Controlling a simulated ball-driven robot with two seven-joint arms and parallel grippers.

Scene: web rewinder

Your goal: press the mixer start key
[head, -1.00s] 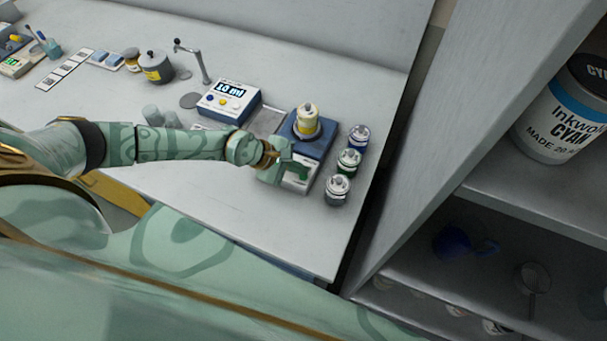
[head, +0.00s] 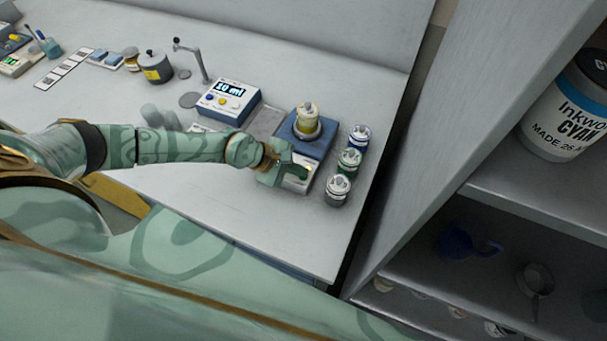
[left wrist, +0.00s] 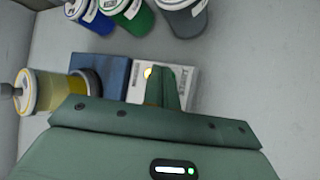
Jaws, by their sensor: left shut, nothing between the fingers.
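The mixer (head: 316,143) is a blue box with a pale front panel on the white bench. A yellow ink jar (head: 307,119) stands upright on it. In the left wrist view the mixer (left wrist: 101,76) shows a lit yellow round key (left wrist: 148,73) on its pale panel (left wrist: 183,83). My left gripper (head: 303,172) is shut and empty over this panel. It also shows in the left wrist view (left wrist: 168,75), its fingertips right beside the key and partly covering it. I cannot tell whether they touch it. My right gripper is not in view.
A shelf unit (head: 400,190) with a large cyan ink tub (head: 565,115) rises at the right. The front bench is clear.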

